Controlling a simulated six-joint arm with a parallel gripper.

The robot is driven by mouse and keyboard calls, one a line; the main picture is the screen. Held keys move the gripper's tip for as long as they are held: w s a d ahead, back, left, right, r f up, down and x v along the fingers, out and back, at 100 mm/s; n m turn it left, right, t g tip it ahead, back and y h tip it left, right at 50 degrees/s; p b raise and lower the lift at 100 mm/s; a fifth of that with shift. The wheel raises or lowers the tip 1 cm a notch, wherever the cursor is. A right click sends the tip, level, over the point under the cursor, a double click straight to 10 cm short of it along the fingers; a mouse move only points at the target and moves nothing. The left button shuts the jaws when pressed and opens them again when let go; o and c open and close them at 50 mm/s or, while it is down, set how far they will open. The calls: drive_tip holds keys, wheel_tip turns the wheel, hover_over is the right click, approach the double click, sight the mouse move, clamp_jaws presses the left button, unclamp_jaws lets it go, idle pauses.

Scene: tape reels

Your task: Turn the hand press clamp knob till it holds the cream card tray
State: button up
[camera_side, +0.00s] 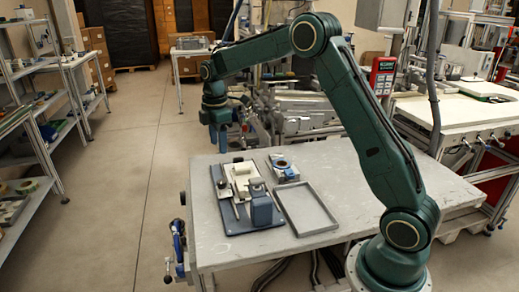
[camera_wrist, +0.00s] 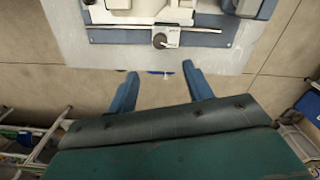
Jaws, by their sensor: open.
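The hand press stands on a blue base plate (camera_side: 220,218) at the left of the table, with a dark blue upright block (camera_side: 261,208) at its near end. The cream card tray (camera_side: 241,178) appears as the pale part on the press. In the wrist view, a small dark round knob (camera_wrist: 159,41) sits on a metal bar beside a pale block. I take it for the clamp knob, and cannot tell if it presses on the tray. My gripper (camera_wrist: 158,68) is open and empty. In the side view my gripper (camera_side: 223,148) hangs above the table's far left edge, apart from the press.
An empty grey tray (camera_side: 306,207) lies right of the press. A small device with a brown reel (camera_side: 283,164) stands behind it. A blue vise-like tool (camera_side: 178,240) hangs at the table's left edge. The table's far right side is bare.

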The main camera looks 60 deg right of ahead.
sight(222, 181)
wheel_tip(222, 181, down, 14)
drive_tip(key=shift+r, duration=0.1)
idle(0.8)
drive_tip(key=shift+c, duration=0.2)
drive_tip(key=c, duration=0.9)
